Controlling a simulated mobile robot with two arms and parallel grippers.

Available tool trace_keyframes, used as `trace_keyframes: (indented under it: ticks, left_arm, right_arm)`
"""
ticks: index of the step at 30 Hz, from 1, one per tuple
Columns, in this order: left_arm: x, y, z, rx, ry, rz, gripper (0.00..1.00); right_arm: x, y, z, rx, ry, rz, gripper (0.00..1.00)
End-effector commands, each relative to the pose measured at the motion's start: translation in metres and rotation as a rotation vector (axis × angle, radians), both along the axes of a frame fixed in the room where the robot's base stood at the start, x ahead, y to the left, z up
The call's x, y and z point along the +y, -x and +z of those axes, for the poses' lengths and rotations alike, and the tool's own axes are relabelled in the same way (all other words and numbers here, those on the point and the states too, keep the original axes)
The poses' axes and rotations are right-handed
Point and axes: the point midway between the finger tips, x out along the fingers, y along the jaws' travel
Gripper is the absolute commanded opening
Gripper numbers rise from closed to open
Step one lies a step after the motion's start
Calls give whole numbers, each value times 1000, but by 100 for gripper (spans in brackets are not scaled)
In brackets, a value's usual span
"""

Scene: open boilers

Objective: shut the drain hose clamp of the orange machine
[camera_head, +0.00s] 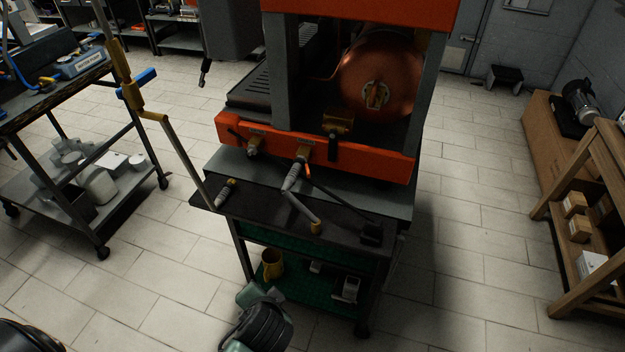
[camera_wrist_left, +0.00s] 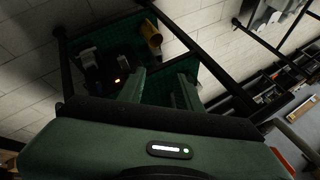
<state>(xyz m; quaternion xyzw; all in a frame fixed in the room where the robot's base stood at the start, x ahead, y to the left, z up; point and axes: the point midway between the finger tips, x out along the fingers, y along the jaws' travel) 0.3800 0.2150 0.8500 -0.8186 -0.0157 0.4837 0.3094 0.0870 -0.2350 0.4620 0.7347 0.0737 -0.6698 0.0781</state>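The orange machine (camera_head: 350,158) stands on a dark cart, its copper boiler (camera_head: 385,75) open to view. A grey hose (camera_head: 303,209) hangs from a brass fitting on its front and bends down to a brass-coloured end over the cart top. A small orange piece (camera_head: 308,170) sits beside the upper hose; I cannot tell for certain whether it is the clamp or how it is set. My left gripper (camera_head: 262,293) is low in front of the cart, below and apart from the hose. In the left wrist view its fingers (camera_wrist_left: 162,80) are apart and empty. My right gripper is not in view.
The cart's green lower shelf (camera_head: 310,290) holds a yellow mug (camera_head: 272,265) and small items. A black block (camera_head: 371,233) lies on the cart top's front edge.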

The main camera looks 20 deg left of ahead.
Motion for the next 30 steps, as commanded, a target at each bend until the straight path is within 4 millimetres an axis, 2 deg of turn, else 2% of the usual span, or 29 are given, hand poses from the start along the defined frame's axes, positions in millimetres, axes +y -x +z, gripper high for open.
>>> trace_keyframes:
  ticks: [1,5,9,12,15,18,21,30]
  left_arm:
    - [-2,-15,16,-46,-64,-24,35]
    - [-11,-54,64,-173,-289,-102,35]
    - [-38,-93,122,-318,-560,-204,35]
    - [-60,-109,156,-396,-713,-261,35]
    - [-78,-119,180,-453,-824,-300,35]
    - [-90,-124,195,-487,-891,-323,35]
    - [-92,-129,202,-499,-917,-329,35]
    - [-71,-169,204,-498,-919,-330,35]
  right_arm:
    - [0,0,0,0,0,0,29]
    - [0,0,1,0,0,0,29]
    - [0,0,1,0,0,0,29]
    - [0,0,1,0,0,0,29]
    - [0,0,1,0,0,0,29]
    - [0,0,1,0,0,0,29]
    - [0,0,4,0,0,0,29]
    - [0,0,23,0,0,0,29]
